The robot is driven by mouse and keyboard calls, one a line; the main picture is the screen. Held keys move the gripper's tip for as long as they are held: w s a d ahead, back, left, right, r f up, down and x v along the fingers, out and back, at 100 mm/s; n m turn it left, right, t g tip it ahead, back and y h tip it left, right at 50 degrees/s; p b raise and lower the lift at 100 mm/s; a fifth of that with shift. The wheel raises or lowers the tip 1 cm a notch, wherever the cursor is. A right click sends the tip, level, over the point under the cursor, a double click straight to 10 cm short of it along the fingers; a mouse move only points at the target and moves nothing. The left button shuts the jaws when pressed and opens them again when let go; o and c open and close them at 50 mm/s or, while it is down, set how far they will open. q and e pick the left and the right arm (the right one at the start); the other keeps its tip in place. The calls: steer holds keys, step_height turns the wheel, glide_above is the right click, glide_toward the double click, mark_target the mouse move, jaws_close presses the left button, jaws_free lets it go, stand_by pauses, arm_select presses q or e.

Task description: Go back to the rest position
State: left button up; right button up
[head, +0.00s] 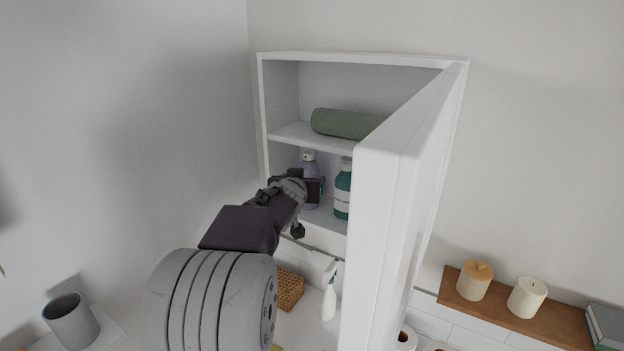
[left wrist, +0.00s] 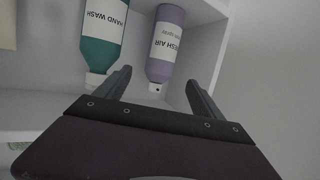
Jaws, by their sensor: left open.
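My left gripper (head: 312,188) reaches into the lower compartment of the open white wall cabinet (head: 285,132) in the head view. In the left wrist view its two fingers (left wrist: 160,92) are spread apart. A purple air-freshener bottle (left wrist: 166,42) shows between and beyond the fingers; I cannot tell whether they touch it. It also shows behind the gripper in the head view (head: 309,160). A teal hand-wash bottle (left wrist: 103,35) is beside it, also seen on the lower shelf in the head view (head: 342,190). My right gripper is not in view.
The open cabinet door (head: 388,190) stands out close to the right of my left arm. A rolled green towel (head: 345,123) lies on the upper shelf. Below are a wicker basket (head: 289,289) and a spray bottle (head: 329,296). Candles (head: 475,281) stand on a wooden shelf (head: 500,307) at right.

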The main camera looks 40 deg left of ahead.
arm_select(q)
steer(key=s+d+f+m+g+h, duration=0.1)
steer(key=s+d+f+g+h, duration=0.1)
steer(key=d+f, duration=0.6)
steer(key=s+d+f+m+g+h, duration=0.25)
steer(key=d+f, duration=0.35)
steer(key=f, duration=0.4)
steer(key=s+d+f+m+g+h, duration=0.2)
steer(key=s+d+f+g, duration=0.3)
steer(key=s+d+f, duration=0.65)
steer(key=s+f+g+b, duration=0.1)
steer(key=s+f+b, duration=0.1)
steer(key=f+b, duration=0.6)
steer(key=s+d+f+g+b, duration=0.1)
steer(key=s+f+b, duration=0.2)
steer(key=f+b, duration=0.5)
steer(key=shift+d+f+h+b, duration=0.2)
steer(key=shift+f+h+b, duration=0.2)
steer(key=shift+f, duration=0.45)
